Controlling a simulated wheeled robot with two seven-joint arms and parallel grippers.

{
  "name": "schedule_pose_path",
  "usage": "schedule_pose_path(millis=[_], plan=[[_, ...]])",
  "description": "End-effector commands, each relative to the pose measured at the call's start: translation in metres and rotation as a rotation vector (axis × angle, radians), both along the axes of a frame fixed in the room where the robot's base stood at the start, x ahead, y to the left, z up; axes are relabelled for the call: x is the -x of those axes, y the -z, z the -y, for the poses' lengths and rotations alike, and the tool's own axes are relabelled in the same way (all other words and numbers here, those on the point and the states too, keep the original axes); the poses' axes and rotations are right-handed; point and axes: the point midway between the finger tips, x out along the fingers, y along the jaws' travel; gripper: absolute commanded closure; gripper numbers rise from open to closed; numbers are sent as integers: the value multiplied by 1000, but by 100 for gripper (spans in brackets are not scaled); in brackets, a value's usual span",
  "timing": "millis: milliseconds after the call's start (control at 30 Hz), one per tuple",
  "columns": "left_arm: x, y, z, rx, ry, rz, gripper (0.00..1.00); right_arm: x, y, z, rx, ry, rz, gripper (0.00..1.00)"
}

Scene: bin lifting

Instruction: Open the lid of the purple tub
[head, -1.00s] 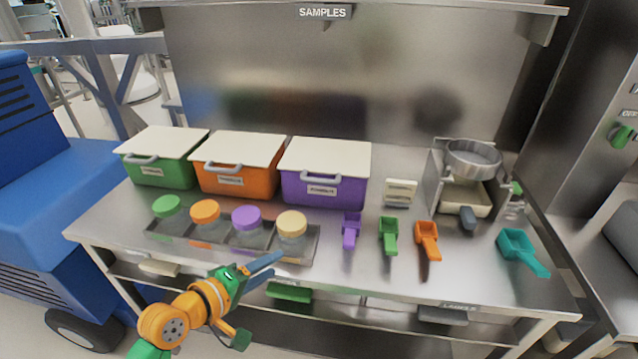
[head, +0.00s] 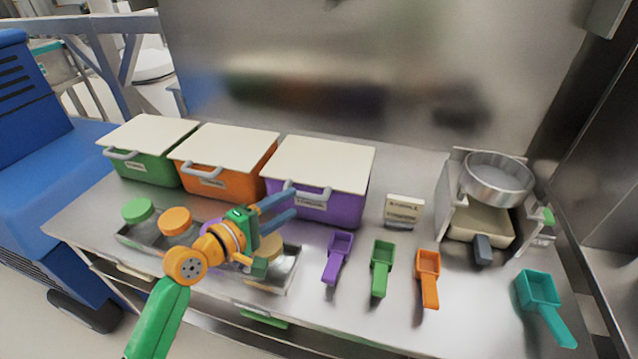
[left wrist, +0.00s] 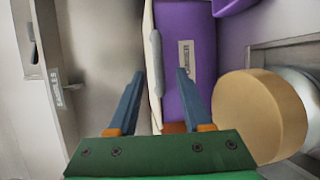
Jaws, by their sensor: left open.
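The purple tub (head: 345,207) stands on the bench at the back, its cream lid (head: 322,163) lying flat and closed on top. A grey handle (head: 306,193) is at the lid's front edge. My left gripper (head: 294,202) is open, its blue fingers pointing at the handle and overlapping it in the head view. In the left wrist view, the purple tub (left wrist: 200,75) and grey handle (left wrist: 157,62) show between and beyond the open left fingers (left wrist: 160,72). Contact cannot be told. My right gripper is not in view.
An orange tub (head: 255,180) and a green tub (head: 158,166) stand to the left. Lidded jars sit in a rack under my left arm, including a tan-lidded jar (left wrist: 262,115). Scoops lie to the right, the purple one (head: 338,257) nearest. A sieve (head: 497,177) stands farther right.

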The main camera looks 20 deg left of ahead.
Motion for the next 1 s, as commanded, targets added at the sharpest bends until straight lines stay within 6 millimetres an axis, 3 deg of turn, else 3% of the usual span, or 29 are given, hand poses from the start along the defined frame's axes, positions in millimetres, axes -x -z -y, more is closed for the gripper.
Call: schedule_pose_path(millis=[300, 633, 833, 1000], plan=[[-51, 10, 24, 3, 0, 0, 50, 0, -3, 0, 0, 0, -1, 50], [-60, 13, 28, -1, 1, -1, 50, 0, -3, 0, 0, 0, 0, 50], [-60, 13, 28, -1, 1, -1, 100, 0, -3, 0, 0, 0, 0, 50], [-60, 13, 28, -1, 1, -1, 100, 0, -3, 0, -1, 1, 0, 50]])
